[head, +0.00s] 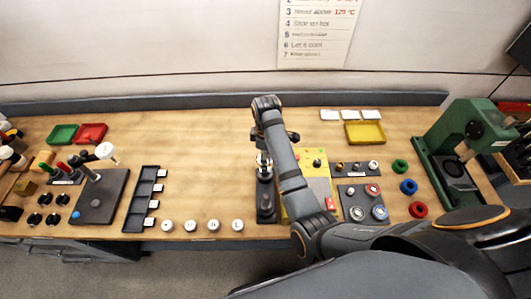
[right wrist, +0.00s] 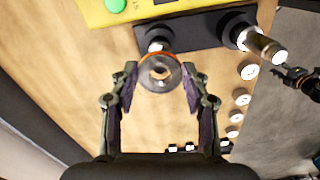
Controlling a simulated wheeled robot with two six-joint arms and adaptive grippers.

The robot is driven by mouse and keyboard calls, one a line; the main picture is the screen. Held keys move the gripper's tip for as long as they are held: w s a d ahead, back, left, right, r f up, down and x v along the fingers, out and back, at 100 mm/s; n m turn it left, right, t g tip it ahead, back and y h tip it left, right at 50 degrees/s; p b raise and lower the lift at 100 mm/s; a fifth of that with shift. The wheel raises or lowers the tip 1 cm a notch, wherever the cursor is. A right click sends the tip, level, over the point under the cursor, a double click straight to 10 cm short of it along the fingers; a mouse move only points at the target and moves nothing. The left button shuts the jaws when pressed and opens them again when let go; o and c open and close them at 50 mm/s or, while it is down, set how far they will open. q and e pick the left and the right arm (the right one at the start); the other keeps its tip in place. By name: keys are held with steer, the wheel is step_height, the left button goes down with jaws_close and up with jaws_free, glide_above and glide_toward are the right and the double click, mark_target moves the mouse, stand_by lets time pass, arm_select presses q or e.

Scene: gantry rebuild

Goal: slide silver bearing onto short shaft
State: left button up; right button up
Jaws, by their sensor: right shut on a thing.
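The silver bearing (right wrist: 160,72), a ring with an orange-brown edge, is between the fingertips of my right gripper (right wrist: 160,78), which is shut on it. The short shaft (right wrist: 157,42) stands on a black base (right wrist: 190,35) just beyond the bearing in the right wrist view. The bearing's hole looks empty and offset from the shaft; the height gap cannot be told. In the head view my right gripper (head: 263,162) is over the far end of the black base (head: 266,202), and the bearing is hard to see.
A longer metal shaft (right wrist: 264,45) stands on the same base. A yellow panel (head: 318,172) is right of the base, beside a dark tray (head: 366,203) with ring parts. White caps (head: 213,225) line the front edge. A green press (head: 455,150) stands far right.

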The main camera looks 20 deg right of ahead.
steer(key=shift+f, duration=0.9)
steer(key=o, duration=1.4)
